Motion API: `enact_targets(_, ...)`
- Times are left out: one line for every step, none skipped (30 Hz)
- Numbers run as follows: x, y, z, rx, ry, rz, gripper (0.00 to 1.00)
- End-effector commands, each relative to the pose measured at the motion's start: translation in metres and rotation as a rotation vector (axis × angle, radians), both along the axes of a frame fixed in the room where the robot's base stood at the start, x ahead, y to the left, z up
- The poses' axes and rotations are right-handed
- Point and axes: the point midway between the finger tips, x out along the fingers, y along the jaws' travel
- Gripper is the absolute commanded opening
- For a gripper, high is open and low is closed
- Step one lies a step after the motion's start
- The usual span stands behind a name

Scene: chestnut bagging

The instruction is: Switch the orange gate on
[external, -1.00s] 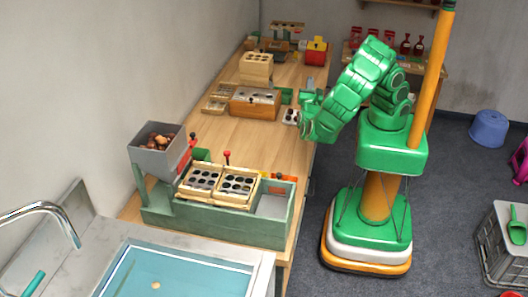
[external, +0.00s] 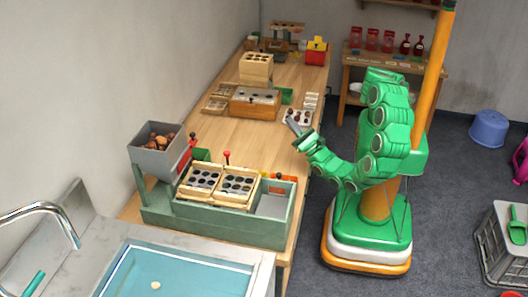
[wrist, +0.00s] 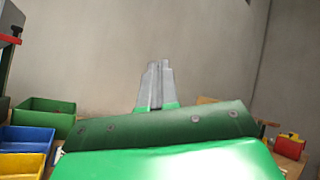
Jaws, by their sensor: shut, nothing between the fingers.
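A small orange part (external: 288,177), which may be the orange gate, shows at the right rear of the green machine (external: 215,224) on the bench. A dark-red knob stands beside it; its setting is too small to tell. My gripper (external: 291,123) is above the bench's right edge, behind and above the machine and apart from it. Its grey fingers are together and empty, and point up and left. In the wrist view the closed fingers (wrist: 155,85) stand up against the bare wall; the orange part cannot be made out there.
A grey hopper of chestnuts (external: 160,148) stands at the machine's left. Two trays with holes (external: 216,204) lie on it, with a red-knobbed lever (external: 227,158) behind. A wooden block (external: 255,102) stands farther back. The bench between is clear. Coloured bins (wrist: 45,117) show in the wrist view.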

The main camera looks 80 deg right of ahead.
Motion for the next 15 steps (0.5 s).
enact_targets(-0.003,0.012,-0.009,-0.032,0.013,0.041,0.00)
enact_targets(-0.005,0.019,-0.013,-0.049,0.019,0.062,0.00)
enact_targets(-0.008,0.027,-0.019,-0.072,0.026,0.090,0.00)
enact_targets(-0.010,0.034,-0.023,-0.088,0.032,0.112,0.00)
enact_targets(-0.012,0.040,-0.027,-0.104,0.038,0.134,0.00)
enact_targets(-0.015,0.048,-0.034,-0.126,0.046,0.161,0.00)
enact_targets(-0.018,0.055,-0.039,-0.144,0.052,0.183,0.00)
enact_targets(-0.021,0.061,-0.044,-0.161,0.059,0.206,0.00)
enact_targets(-0.025,0.069,-0.051,-0.183,0.066,0.235,0.00)
enact_targets(-0.029,0.075,-0.056,-0.198,0.072,0.256,0.00)
enact_targets(-0.032,0.081,-0.061,-0.215,0.078,0.278,0.00)
enact_targets(-0.037,0.089,-0.068,-0.236,0.085,0.307,0.00)
enact_targets(-0.041,0.094,-0.074,-0.252,0.092,0.328,0.00)
enact_targets(-0.045,0.099,-0.079,-0.269,0.098,0.349,0.00)
enact_targets(-0.051,0.107,-0.087,-0.290,0.106,0.380,0.00)
